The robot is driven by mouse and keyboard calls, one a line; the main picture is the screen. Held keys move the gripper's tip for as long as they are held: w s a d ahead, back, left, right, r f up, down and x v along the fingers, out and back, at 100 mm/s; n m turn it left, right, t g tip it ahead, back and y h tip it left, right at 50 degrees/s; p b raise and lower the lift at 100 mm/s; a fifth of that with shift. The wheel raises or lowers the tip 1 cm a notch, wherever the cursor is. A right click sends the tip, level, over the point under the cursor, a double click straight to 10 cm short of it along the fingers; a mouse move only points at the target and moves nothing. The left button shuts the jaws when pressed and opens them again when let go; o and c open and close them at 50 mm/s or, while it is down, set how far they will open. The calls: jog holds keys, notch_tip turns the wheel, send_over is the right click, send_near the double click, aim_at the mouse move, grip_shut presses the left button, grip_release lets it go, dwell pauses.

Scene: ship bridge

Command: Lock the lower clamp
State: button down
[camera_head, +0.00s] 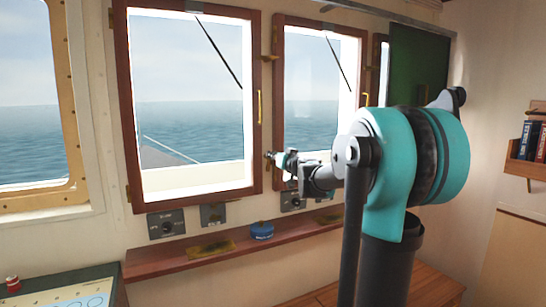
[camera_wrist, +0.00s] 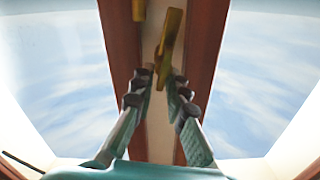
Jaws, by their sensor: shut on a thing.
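The lower clamp shows in the wrist view as a brass lever (camera_wrist: 170,38), slightly tilted, on the pale strip between two brown window frames. Its lower end is between the fingertips of my gripper (camera_wrist: 162,82), which is shut on it. In the head view my gripper (camera_head: 274,157) is at the post between the two middle windows, low on the frame. There the gripper and arm hide most of the clamp.
A second small brass piece (camera_wrist: 138,10) sits up and left of the lever. Below the windows, a brown shelf (camera_head: 170,262) carries a blue round tin (camera_head: 261,230). A bookshelf (camera_head: 525,165) is on the right wall. Brass handles (camera_head: 259,107) stand on the frames.

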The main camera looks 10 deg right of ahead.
jog(key=shift+w+d+f+m, duration=0.1)
jog(key=shift+d+f+m, duration=0.15)
jog(key=shift+m, duration=2.3)
jog(key=shift+w+d+f+m, duration=0.1)
jog(key=shift+d+f+m, duration=0.15)
jog(key=shift+m, duration=2.35)
jog(key=shift+d+f+m, duration=0.15)
jog(key=shift+f+m, duration=0.2)
jog(key=shift+m, duration=2.2)
jog(key=c, duration=1.7)
grip_release()
jog(key=v, duration=1.2)
